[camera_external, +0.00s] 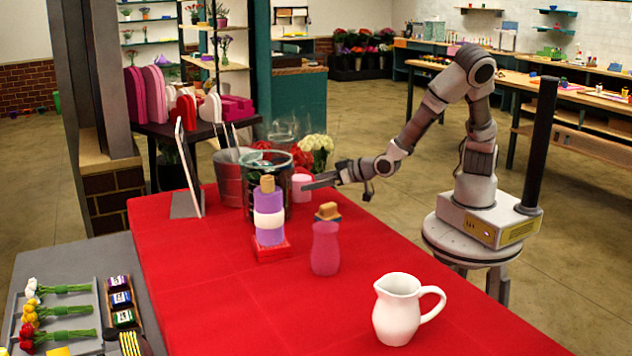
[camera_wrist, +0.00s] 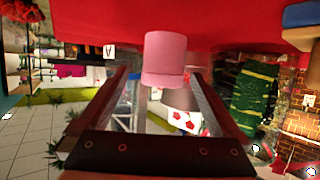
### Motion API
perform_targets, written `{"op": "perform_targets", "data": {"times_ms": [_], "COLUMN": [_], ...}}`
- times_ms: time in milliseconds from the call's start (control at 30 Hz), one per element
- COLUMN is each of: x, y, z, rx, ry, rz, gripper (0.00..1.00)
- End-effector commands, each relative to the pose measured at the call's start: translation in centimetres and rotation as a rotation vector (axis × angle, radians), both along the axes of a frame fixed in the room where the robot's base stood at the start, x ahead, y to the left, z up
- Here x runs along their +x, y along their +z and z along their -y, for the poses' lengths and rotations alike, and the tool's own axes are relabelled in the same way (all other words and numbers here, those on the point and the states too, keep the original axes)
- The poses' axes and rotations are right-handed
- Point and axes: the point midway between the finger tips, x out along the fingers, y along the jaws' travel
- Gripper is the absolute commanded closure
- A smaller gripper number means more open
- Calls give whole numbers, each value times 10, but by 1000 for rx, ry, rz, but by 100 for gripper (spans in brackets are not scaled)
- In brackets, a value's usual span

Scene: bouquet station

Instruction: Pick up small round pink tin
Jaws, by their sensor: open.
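The small round pink tin (camera_external: 300,181) is near the far end of the red table in the external view, beside the large glass vessel. In the wrist view the pink tin (camera_wrist: 165,58) stands out against the red cloth, at the tips of my fingers and roughly centred between them. My gripper (camera_external: 308,184) reaches in from the right, level and low, with its fingers overlapping the tin in the picture. In the wrist view my gripper (camera_wrist: 160,78) is open, with visible gaps at the tin's sides. Whether the tin touches the table is unclear.
A glass vessel (camera_external: 265,163) stands close to the tin's left. The table's front left is clear.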

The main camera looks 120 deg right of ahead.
Motion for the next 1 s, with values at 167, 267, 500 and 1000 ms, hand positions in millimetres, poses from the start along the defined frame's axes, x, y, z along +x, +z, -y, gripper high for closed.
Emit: {"op": "perform_targets", "data": {"times_ms": [167, 267, 500, 1000], "x": [10, 20, 33, 33], "y": [-8, -17, -23, -22], "z": [10, 20, 35, 35], "rx": [-2, -2, 1, 0], "ry": [-1, -1, 0, 1], "rz": [0, -1, 1, 0], "gripper": [0, 0, 0, 50]}}
